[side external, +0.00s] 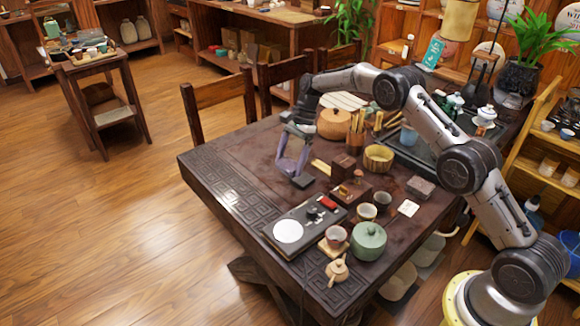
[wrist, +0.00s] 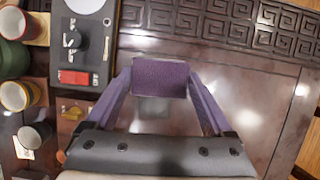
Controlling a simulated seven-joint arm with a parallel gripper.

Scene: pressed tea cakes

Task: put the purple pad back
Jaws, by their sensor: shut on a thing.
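The purple pad (wrist: 160,77) is a flat, rectangular piece, held between the tips of the purple fingers of my gripper (wrist: 160,90) in the wrist view. My gripper is shut on its left and right edges. In the side view my gripper (side external: 291,171) points down at the left-middle part of the dark table (side external: 255,163). A dark flat piece (side external: 303,181) shows at its fingertips; its colour is hard to make out there, and I cannot tell whether it touches the table.
A dark board (side external: 268,225) with a white disc and red block lies in front of my gripper. Wooden boxes (side external: 343,167), cups and a green lidded pot (side external: 368,240) crowd the right. The carved border (side external: 225,183) at the left is mostly clear.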

